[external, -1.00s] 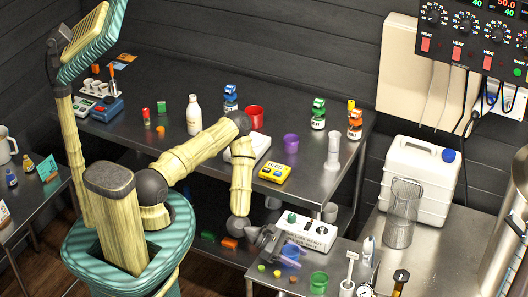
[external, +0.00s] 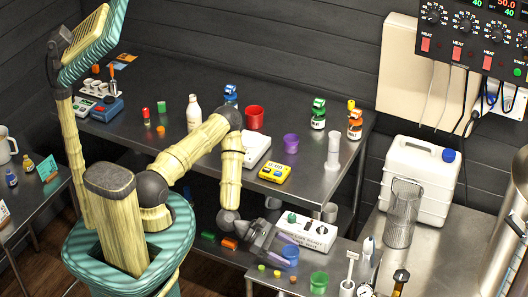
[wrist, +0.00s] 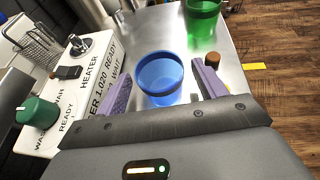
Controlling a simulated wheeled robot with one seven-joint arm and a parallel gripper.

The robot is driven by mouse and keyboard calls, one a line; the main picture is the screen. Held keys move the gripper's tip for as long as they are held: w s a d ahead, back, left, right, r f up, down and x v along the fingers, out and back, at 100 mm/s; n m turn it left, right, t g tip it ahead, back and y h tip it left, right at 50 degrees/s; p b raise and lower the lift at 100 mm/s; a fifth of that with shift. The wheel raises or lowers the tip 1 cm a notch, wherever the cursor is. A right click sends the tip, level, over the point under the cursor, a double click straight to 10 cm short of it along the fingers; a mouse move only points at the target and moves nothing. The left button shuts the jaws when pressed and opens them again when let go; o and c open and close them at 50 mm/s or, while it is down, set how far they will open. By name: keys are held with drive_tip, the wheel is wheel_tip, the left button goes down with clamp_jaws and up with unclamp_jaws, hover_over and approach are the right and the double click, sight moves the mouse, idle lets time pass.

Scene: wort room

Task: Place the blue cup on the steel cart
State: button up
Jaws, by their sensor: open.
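The blue cup (external: 289,254) stands upright on the steel cart (external: 332,271), close to the front of the white heater box. In the wrist view the blue cup (wrist: 160,76) lies between and a little beyond the two purple fingers, with the cart's bare steel (wrist: 150,28) around it. My gripper (external: 284,246) is open at the cart's left side, its fingers reaching toward the cup. In the wrist view my gripper (wrist: 163,82) shows one finger on each side of the cup, with gaps visible. The cup's lower part is partly hidden in the external view.
The white heater box (external: 304,230) with a green knob stands behind the cup. A green cup (external: 319,282) stands to its right, and several small coloured pieces (external: 277,273) lie in front. A gauge and a white stand occupy the cart's right side.

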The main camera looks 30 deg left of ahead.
drive_tip(key=p+v, duration=0.3)
drive_tip(key=v, duration=0.4)
drive_tip(key=shift+w+r+p, duration=0.1)
drive_tip(key=shift+r+p, duration=0.1)
drive_tip(key=shift+p, duration=0.1)
drive_tip(key=shift+a+p, duration=0.45)
drive_tip(key=shift+a, duration=0.2)
drive_tip(key=shift+a+f+m, duration=0.1)
drive_tip(key=shift+a+m, duration=0.15)
drive_tip(key=shift+m, duration=0.15)
drive_tip(key=w+a+r+m+y, duration=0.2)
drive_tip(key=w+a+m+y, duration=0.35)
drive_tip(key=a, duration=0.25)
drive_tip(key=w+a+r+m+y, duration=0.2)
drive_tip(key=w+a+m+y, duration=0.25)
drive_tip(key=a+m, duration=0.3)
drive_tip(key=a+r+m+y, duration=0.1)
drive_tip(key=a+r+m, duration=0.1)
drive_tip(key=r, duration=0.4)
drive_tip(key=a+r+m+y, duration=0.1)
drive_tip(key=a+r+m, duration=0.1)
drive_tip(key=a+r, duration=0.3)
drive_tip(key=s+a+r+m+t+y, duration=0.1)
drive_tip(key=a+r, duration=0.2)
drive_tip(key=r, duration=0.6)
drive_tip(key=shift+m, duration=0.4)
